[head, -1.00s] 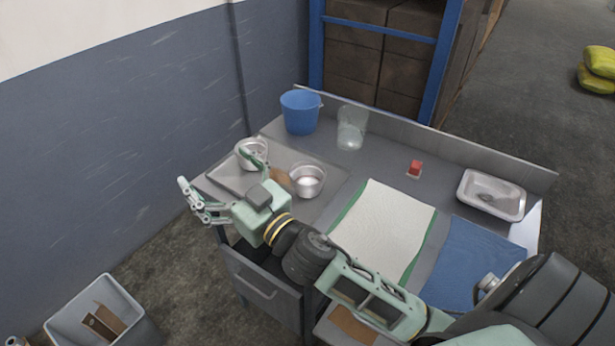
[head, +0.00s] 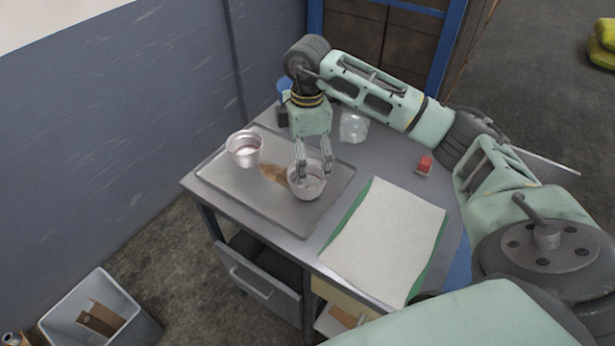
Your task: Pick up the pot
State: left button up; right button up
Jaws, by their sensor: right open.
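Two small silver metal pots stand on a grey tray (head: 270,207) on the table. One pot (head: 244,150) is at the tray's left, with nothing at it. The other pot (head: 308,188) is at the tray's right, below my right gripper. My right gripper (head: 315,177) points down with its fingers open at this pot, in front of and over its rim. I cannot tell whether the fingers touch the pot. My left gripper is not in view.
A white cloth on a green mat (head: 385,240) lies right of the tray. A clear container (head: 353,126) and a red block (head: 424,164) stand behind. A blue bucket (head: 283,88) is partly hidden by my arm. A grey bin (head: 100,312) stands on the floor.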

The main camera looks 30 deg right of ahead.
aim_at(314, 167)
jog(key=f+p, duration=0.1)
jog(key=f, duration=0.1)
jog(key=f+p, duration=0.1)
jog(key=f, duration=0.1)
jog(key=f+p, duration=0.1)
jog(key=f, duration=0.1)
jog(key=shift+d+f, duration=0.25)
jog(key=shift+f, duration=0.5)
jog(key=shift+c, duration=0.4)
jog(key=c, duration=1.3)
